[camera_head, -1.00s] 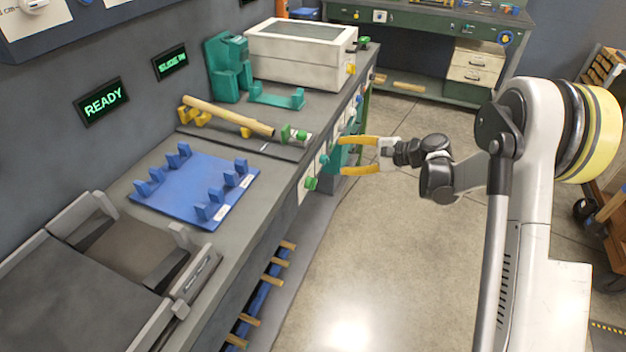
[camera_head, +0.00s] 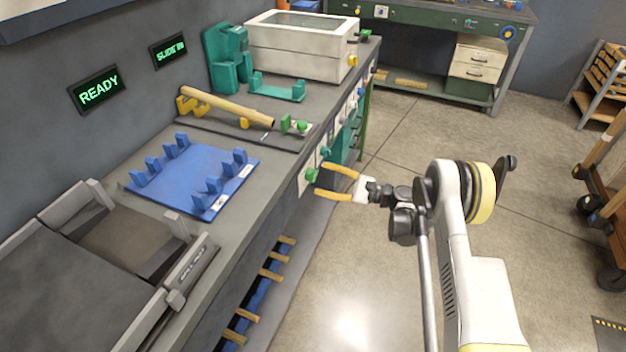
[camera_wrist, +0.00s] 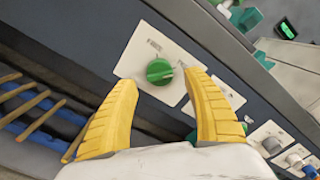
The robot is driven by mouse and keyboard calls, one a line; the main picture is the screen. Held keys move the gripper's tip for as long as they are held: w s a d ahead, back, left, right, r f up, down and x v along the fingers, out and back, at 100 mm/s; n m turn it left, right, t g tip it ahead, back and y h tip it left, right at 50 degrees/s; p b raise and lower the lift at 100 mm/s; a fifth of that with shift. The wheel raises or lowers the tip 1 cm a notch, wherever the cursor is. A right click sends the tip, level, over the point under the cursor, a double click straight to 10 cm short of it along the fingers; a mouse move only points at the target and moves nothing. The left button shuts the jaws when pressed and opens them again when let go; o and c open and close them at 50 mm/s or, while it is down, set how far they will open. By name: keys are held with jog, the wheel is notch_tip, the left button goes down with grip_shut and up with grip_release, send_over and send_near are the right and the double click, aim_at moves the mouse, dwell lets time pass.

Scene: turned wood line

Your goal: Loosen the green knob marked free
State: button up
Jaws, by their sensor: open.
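A green round knob (camera_head: 311,175) sits on a white plate on the front face of the bench. In the wrist view the knob (camera_wrist: 159,71) has a pale pointer mark, and small print on its plate is too blurred to read surely. My gripper (camera_head: 322,180) has yellow fingers and is open in front of the knob. In the wrist view my gripper (camera_wrist: 160,79) has one fingertip on either side of the knob, with gaps visible. I cannot tell how far the tips are from the plate.
A teal knob (camera_head: 325,152) is farther along the same face. Another green knob (camera_head: 301,125) stands on the benchtop by a wooden rod (camera_head: 230,108). A blue fixture (camera_head: 185,186) lies nearer. Wooden bars (camera_head: 270,274) jut out below. Floor (camera_head: 370,285) beside the bench is clear.

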aim_at(313, 176)
jog(key=shift+b+x, duration=0.4)
jog(key=shift+x, duration=1.4)
jog(key=shift+c, duration=0.2)
jog(key=c, duration=1.1)
